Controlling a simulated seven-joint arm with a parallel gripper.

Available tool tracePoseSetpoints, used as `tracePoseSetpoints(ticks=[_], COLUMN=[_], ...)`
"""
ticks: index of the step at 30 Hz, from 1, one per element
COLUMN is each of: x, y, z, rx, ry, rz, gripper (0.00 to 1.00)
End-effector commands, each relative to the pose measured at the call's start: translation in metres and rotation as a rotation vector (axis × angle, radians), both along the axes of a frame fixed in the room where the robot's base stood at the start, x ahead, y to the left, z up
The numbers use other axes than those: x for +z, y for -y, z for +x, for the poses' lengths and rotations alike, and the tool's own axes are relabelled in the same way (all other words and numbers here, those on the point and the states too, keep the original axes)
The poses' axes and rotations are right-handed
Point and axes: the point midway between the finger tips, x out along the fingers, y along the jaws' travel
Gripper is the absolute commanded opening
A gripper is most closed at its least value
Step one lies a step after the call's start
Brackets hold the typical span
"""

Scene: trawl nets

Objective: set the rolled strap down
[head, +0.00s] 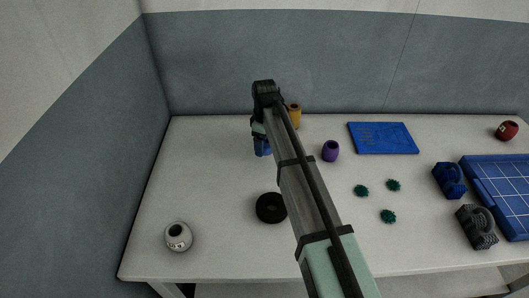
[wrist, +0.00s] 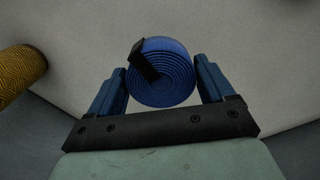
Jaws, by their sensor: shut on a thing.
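The rolled strap (wrist: 165,82) is a blue spiral coil with a black end piece, seen face-on in the wrist view. It sits between the two blue fingers of my gripper (wrist: 160,76), which is shut on it. In the head view my gripper (head: 262,145) is over the back left part of the table, largely hidden by my arm. Only a bit of blue shows there, and I cannot tell strap from fingers. I cannot tell whether the strap touches the table.
A yellow-orange roll (head: 295,114) stands close behind; a purple one (head: 331,151) is to the right. A black ring (head: 270,208) and a white round container (head: 178,236) lie nearer. Teal spiky pieces (head: 361,190) and a blue panel (head: 383,138) lie right.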

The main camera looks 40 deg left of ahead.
Motion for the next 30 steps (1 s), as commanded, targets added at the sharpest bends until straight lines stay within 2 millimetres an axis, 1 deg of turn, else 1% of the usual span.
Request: tracePoseSetpoints(ticks=[1, 7, 12, 14, 26, 27, 30], x=[-0.007, -0.020, -0.042, -0.047, -0.051, -0.052, -0.051], y=[0.000, 0.000, 0.000, 0.000, 0.000, 0.000, 0.000], z=[0.000, 0.000, 0.000, 0.000, 0.000, 0.000, 0.000], rx=[0.000, -0.001, -0.001, -0.001, -0.001, -0.001, -0.001], ry=[-0.001, 0.000, -0.001, 0.000, 0.000, 0.000, 0.000], rz=[-0.001, 0.000, -0.001, 0.000, 0.000, 0.000, 0.000], gripper=[0.45, 0.45, 0.45, 0.45, 0.45, 0.83, 0.93])
